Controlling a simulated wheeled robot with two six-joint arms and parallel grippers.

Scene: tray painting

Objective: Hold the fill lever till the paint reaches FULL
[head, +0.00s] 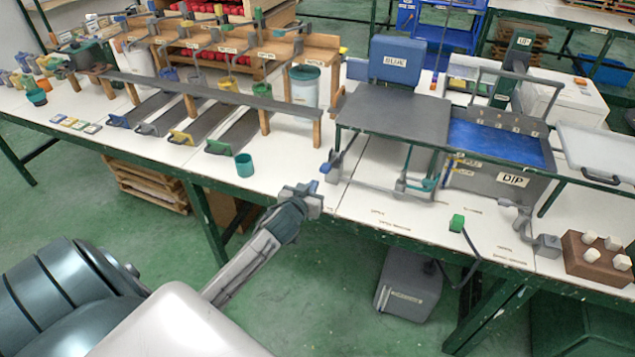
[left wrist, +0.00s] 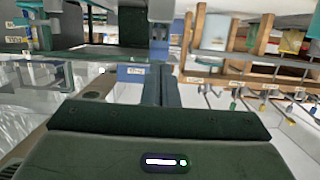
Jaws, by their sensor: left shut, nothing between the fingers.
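The dip tank (head: 478,186), a grey box with a DIP label, stands at the right in the head view. Blue paint (head: 500,143) lies in it. A small scale (head: 462,163) with marks is on its left side, too small to read. A blue-tipped lever (head: 327,168) stands at the table's front edge, left of the tank; I cannot tell for sure whether it is the fill lever. My left gripper (head: 312,198) is shut and empty, just below and in front of that lever; contact is unclear. My right gripper is not in view.
A blue container (head: 396,60) labelled BLUE stands behind a dark board (head: 392,109). A green-knobbed lever (head: 457,223) and a brown block with white knobs (head: 590,257) are on the front right. A teal cup (head: 244,165) stands left of my gripper. The white tabletop between is clear.

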